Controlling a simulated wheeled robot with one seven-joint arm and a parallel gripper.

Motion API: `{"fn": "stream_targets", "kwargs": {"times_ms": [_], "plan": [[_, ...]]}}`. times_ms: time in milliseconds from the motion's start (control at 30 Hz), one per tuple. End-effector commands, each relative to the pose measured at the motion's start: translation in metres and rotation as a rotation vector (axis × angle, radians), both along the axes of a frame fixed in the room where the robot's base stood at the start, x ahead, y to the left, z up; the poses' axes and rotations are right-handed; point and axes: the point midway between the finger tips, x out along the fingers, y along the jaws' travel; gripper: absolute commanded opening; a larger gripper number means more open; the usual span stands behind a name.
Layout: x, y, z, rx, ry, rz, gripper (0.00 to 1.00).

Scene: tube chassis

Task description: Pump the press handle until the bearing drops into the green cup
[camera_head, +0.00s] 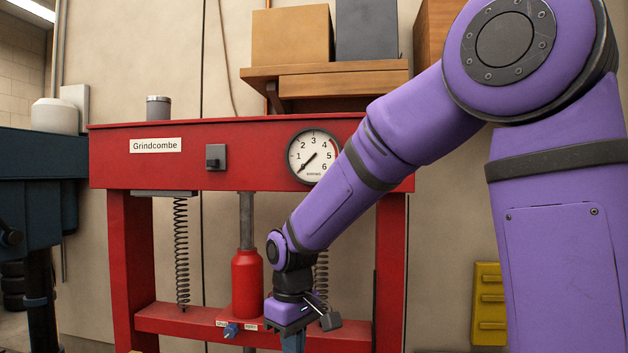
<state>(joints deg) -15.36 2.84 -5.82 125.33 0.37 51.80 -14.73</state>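The red press frame (120,225) stands ahead, with a red cylinder (247,285) and grey ram rod (247,215) at its middle. The dial gauge (314,157) has its needle at the low end, near 0. My gripper (292,335) is low, just right of the cylinder's base, pointing down. Its fingers are small and partly cut off by the picture's bottom edge. A blue-grey piece (293,343) shows under it; I cannot tell whether this is the press handle or whether it is gripped. The bearing and green cup are not in view.
A blue valve knob (231,330) sits between two small labels on the lower beam (170,320). Springs (181,255) hang either side of the cylinder. A yellow rack (490,300) is on the wall at right. A dark blue machine (40,190) stands at left.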

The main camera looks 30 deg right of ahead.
Motion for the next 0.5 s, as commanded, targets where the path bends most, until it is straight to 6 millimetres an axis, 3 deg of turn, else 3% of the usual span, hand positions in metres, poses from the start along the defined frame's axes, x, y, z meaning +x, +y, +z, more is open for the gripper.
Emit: {"fn": "stream_targets", "kwargs": {"times_ms": [500], "plan": [[-0.001, 0.0, -0.05, -0.001, 0.004, -0.002, 0.0]]}}
